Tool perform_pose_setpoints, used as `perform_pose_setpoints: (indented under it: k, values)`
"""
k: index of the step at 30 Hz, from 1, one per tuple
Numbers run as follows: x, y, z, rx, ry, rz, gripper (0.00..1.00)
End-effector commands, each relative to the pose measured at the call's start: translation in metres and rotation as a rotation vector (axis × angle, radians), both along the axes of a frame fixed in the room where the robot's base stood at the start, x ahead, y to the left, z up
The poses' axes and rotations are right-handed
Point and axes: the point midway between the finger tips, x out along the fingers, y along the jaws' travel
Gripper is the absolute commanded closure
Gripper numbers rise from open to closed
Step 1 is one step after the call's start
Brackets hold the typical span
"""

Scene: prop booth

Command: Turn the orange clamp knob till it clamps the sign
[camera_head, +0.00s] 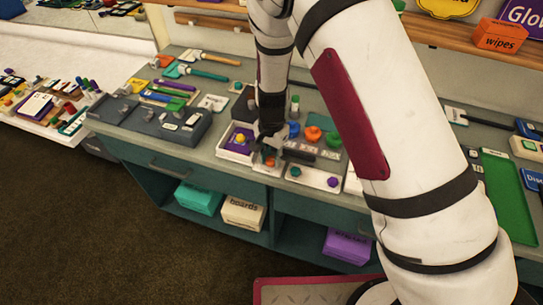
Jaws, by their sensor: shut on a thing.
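My gripper (269,149) points down over the front of the bench, in the middle of the view. It is shut on a small orange knob (270,161), which shows just below the fingers. The fingers and wrist hide most of the knob and its mount. A second, larger orange knob (313,133) stands further back to the right, apart from the gripper. I cannot make out the sign at the clamp or whether the clamp touches it.
A white tray (229,153) with a yellow knob is left of the gripper. A pale plate (318,181) with green and purple knobs is to the right. A dark grey block (150,112) lies further left. My arm covers the bench's right middle.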

Motion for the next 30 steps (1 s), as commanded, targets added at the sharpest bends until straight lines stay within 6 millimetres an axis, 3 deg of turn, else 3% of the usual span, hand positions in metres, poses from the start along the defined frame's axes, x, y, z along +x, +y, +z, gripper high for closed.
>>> perform_pose_setpoints:
  k: [1,2,4,5,17,30]
  values:
    - [0.000,0.001,0.000,0.002,-0.001,-0.001,1.00]
    - [0.000,0.001,0.000,0.002,-0.001,0.000,0.71]
    - [0.000,0.001,0.000,0.001,-0.001,0.000,0.55]
    - [0.000,0.001,0.000,0.001,-0.001,0.000,0.52]
    - [0.001,0.001,0.007,0.001,-0.002,0.001,0.52]
    - [0.001,0.001,0.089,0.002,-0.004,0.002,0.52]
